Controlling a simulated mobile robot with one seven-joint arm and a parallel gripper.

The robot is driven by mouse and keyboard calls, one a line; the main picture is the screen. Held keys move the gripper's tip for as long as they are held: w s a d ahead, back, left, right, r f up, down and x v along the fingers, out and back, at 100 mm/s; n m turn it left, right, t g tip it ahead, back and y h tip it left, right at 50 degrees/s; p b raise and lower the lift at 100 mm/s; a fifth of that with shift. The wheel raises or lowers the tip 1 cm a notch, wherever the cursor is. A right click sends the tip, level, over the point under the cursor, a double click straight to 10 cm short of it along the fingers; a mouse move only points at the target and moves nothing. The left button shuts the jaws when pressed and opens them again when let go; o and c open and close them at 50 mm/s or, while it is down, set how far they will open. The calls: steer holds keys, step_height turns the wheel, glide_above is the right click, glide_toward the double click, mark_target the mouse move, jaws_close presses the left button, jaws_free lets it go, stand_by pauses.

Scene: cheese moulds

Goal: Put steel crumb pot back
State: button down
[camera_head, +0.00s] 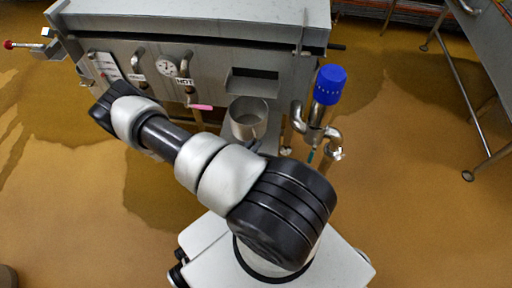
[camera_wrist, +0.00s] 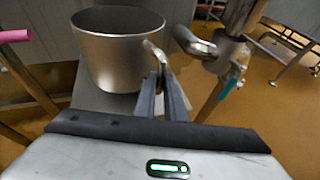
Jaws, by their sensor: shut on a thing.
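The steel crumb pot (camera_wrist: 112,55) is a grey metal cup with a side handle, upright in the wrist view. My gripper (camera_wrist: 163,82) is shut on the pot's handle, on the right side of the pot. The pot also shows in the head view (camera_head: 247,119), in front of the steel machine and beyond my arm. A grey flat surface (camera_wrist: 100,101) lies under the pot; I cannot tell whether the pot touches it. In the head view my arm hides the gripper.
The steel machine (camera_head: 272,105) with a gauge and pipes stands behind the pot. A blue-capped valve pipe (camera_head: 328,88) rises close on the right. A pink-ended rod (camera_wrist: 14,36) is at the left. A steel table (camera_head: 480,60) stands far right. The brown floor between is open.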

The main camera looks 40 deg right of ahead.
steer(key=shift+w+d, duration=0.25)
steer(key=shift+d, duration=0.3)
steer(key=shift+w+d+f+b, duration=0.15)
steer(key=shift+f+b, duration=0.3)
steer(key=shift+f, duration=0.4)
steer(key=shift+d+f+b, duration=0.15)
steer(key=shift+f+b, duration=0.25)
steer(key=shift+f, duration=0.55)
steer(key=c, duration=1.8)
jaws_free()
